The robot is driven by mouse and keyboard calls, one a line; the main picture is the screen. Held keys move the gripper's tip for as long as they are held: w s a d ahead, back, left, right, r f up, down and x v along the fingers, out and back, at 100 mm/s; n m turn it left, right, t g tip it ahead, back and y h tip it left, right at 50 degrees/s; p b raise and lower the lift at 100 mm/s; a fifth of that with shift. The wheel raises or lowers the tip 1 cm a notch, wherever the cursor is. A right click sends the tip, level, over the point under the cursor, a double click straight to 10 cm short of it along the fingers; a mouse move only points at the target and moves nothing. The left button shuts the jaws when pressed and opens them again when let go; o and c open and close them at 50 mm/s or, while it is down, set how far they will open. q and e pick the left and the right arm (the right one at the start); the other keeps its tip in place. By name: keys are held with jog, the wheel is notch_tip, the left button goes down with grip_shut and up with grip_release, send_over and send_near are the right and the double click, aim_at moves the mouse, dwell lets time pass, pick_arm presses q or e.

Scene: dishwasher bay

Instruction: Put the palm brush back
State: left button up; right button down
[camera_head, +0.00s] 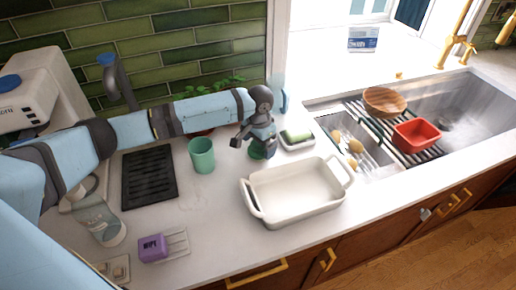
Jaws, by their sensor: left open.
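My left gripper (254,145) reaches in from the left over the counter, pointing down, with its jaws open. A small dark green thing (258,153), seemingly the palm brush, sits on the counter directly below the jaws. The gripper hides much of it, and I cannot tell whether the fingers touch it. A green sponge (297,135) lies on a white dish (297,146) just right of the gripper. My right gripper is not in view.
A white baking dish (292,220) stands in front of the gripper. A green cup (202,155) and a black drying mat (149,179) are to the left. The sink at right holds a wooden bowl (384,101) and red container (416,135).

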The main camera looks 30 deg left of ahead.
pick_arm(q)
notch_tip(320, 180, up, 10)
jog(key=shift+d+f, duration=0.1)
jog(key=shift+d, duration=0.05)
dwell(0.5)
